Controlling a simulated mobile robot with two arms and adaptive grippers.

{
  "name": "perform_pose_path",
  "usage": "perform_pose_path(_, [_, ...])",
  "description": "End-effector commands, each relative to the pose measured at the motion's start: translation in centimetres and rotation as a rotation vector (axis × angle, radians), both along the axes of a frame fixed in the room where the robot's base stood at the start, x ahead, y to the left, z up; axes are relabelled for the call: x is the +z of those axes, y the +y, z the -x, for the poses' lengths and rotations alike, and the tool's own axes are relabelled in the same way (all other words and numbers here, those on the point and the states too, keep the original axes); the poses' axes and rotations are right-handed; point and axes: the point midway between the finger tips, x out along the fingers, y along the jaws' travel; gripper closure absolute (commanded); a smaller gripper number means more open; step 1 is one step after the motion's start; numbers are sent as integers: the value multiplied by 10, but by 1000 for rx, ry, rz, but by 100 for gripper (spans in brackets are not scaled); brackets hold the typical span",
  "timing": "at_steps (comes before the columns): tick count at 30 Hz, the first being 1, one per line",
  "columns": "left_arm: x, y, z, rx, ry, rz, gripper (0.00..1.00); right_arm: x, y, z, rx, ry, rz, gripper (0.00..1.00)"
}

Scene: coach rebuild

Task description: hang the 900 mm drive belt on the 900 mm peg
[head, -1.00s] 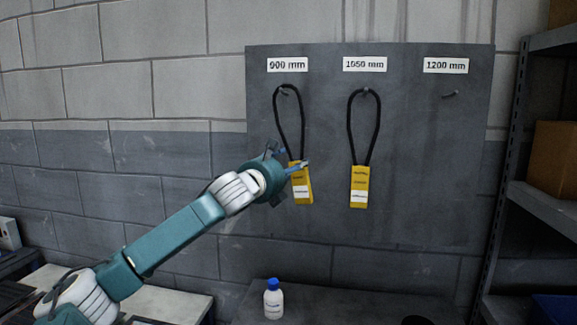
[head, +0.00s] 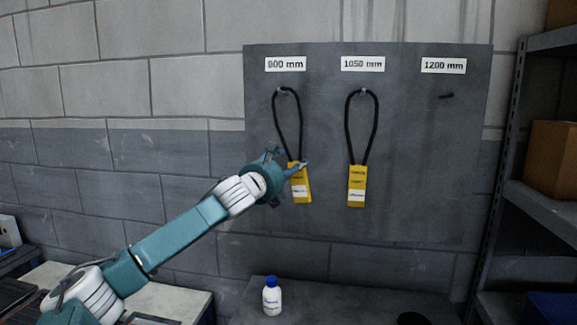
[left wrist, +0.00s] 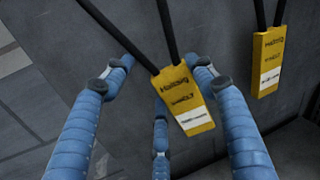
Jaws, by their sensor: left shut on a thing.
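The 900 mm drive belt (head: 300,130) is a black loop with a yellow sleeve (head: 301,193). Its loop top is at the 900 mm peg (head: 285,92), under the 900 mm label (head: 286,64). I cannot tell whether the belt rests on the peg. My left gripper (head: 297,167) is shut on the belt at the top of its sleeve. In the left wrist view the sleeve (left wrist: 183,100) hangs tilted between my blue fingers (left wrist: 160,80), and the loop top is out of frame. My right gripper is not in view.
A second belt (head: 357,185) hangs from the 1050 mm peg (head: 363,92), close to the right. The 1200 mm peg (head: 446,96) is bare. A white bottle with a blue cap (head: 272,298) stands on the bench below. A shelf rack (head: 505,170) stands at the right.

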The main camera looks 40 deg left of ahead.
Motion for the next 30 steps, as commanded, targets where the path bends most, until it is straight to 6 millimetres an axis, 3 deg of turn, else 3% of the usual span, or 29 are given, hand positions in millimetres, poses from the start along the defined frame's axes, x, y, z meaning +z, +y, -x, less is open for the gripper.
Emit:
perform_pose_path(6, [-5, -1, -1, -1, 8, 1, 74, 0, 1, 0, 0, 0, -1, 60])
perform_pose_path(7, [-5, -1, -1, -1, 8, 1, 40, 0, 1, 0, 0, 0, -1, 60])
perform_pose_path(10, [-5, -1, -1, -1, 8, 1, 22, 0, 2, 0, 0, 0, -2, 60])
perform_pose_path(21, [-3, -1, 4, 1, 7, 0, 22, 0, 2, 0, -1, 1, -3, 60])
perform_pose_path(30, [-5, -11, 52, 2, 12, -9, 22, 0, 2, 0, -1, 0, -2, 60])
